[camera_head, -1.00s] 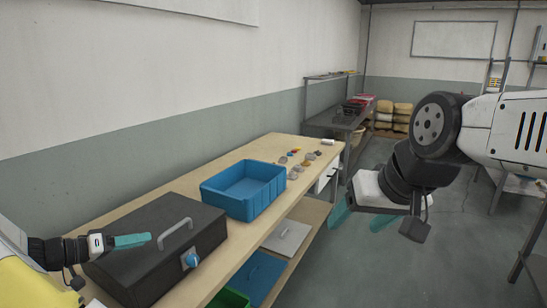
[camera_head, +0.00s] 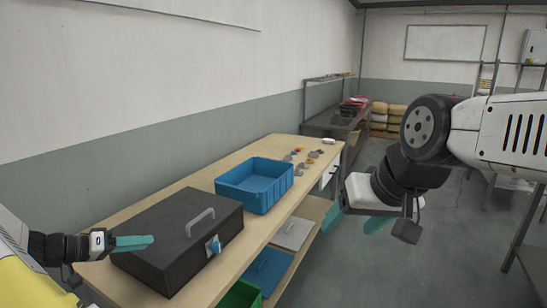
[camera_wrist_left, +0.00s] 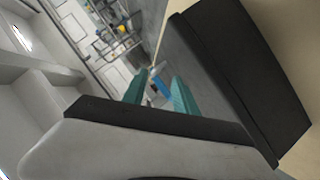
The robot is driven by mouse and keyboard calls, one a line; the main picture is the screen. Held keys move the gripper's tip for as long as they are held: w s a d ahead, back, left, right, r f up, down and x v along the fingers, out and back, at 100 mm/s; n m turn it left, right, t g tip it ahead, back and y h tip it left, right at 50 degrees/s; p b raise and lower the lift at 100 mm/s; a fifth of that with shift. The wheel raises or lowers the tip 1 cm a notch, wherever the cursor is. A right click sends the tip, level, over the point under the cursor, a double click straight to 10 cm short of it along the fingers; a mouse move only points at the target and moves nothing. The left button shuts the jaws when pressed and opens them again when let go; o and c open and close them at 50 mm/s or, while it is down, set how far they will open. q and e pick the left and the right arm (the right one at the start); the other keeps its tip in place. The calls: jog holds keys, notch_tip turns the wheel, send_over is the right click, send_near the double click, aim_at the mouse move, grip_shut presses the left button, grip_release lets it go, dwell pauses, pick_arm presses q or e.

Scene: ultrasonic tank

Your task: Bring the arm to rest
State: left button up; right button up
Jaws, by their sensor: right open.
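My left gripper (camera_head: 134,242) is at the lower left of the head view, level with the near left side of the black box (camera_head: 180,238); whether it touches the box cannot be told. In the left wrist view its two teal fingers (camera_wrist_left: 157,92) stand apart with nothing held between them. My right gripper (camera_head: 350,228) hangs at the right over the floor beside the bench, its teal fingers spread and empty. The black box is shut, with a grey handle on its lid and a blue knob (camera_head: 214,247) on its front.
The wooden bench (camera_head: 130,208) runs along the wall. A blue bin (camera_head: 255,184) stands on it behind the box, with several small items (camera_head: 299,165) further back. Coloured trays lie on the shelf below. The grey floor (camera_head: 375,270) at the right is open.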

pick_arm(q)
jog(key=s+d+r+m+g+y, duration=0.1)
jog(key=s+d+r+g+y, duration=0.2)
jog(key=d, duration=0.5)
jog(key=s+d+r+m+g, duration=0.1)
jog(key=d+r+g, duration=0.3)
jog(key=d, duration=0.3)
jog(key=s+d+r+n+t+y, duration=0.1)
jog(key=s+d+r+t+y, duration=0.2)
jog(key=s+d+r, duration=0.4)
jog(key=s+r+y, duration=0.1)
jog(key=s+r, duration=0.3)
jog(key=shift+s+d+r+n+t+y, duration=0.2)
jog(key=shift+s+n+t+y, duration=0.2)
pick_arm(e)
jog(key=shift+c, duration=0.5)
